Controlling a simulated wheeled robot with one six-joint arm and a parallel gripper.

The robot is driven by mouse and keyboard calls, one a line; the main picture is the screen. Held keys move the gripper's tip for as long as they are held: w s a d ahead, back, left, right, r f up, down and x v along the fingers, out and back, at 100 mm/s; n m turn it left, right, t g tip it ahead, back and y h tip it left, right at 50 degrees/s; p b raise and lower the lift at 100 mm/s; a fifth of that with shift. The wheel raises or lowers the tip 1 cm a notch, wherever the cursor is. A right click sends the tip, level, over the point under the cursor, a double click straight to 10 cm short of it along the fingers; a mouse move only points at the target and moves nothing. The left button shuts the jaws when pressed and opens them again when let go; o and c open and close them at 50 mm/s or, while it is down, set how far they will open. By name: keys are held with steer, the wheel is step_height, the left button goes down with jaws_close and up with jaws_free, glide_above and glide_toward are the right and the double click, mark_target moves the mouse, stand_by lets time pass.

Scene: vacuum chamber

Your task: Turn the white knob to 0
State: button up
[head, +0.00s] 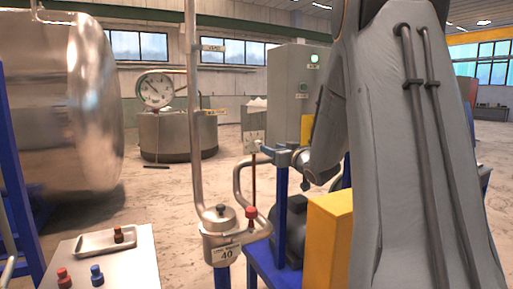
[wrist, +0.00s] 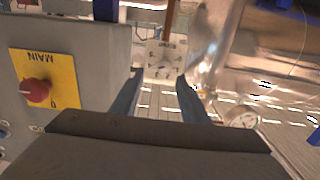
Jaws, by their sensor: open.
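A pale plate with dark markings (wrist: 164,66) shows upside down in the wrist view, ahead of and between my fingers. It looks like the dial plate of the white knob; the knob itself blends in, so its setting cannot be read. In the head view a small pale box on a red-brown post (head: 254,141) seems to be the same thing. My gripper (wrist: 158,88) is open, with its two blue-grey fingers apart and nothing seen between them. In the head view my arm hides most of the gripper.
A red knob (wrist: 36,92) on a yellow MAIN plate (wrist: 66,68) is on a grey box left of my fingers in the wrist view. Steel pipes with a red-capped valve (head: 250,214) and a yellow block (head: 332,238) stand near my arm. A tray (head: 104,243) lies at lower left.

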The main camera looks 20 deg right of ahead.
mark_target(259, 143)
steer(key=w, duration=0.2)
steer(key=w+p, duration=0.1)
steer(key=w, duration=0.2)
steer(key=w+a, duration=0.1)
steer(key=w, duration=0.2)
steer(key=shift+a+p, duration=0.1)
steer(key=shift+p, duration=0.3)
steer(key=shift+s, duration=0.1)
steer(key=c, duration=1)
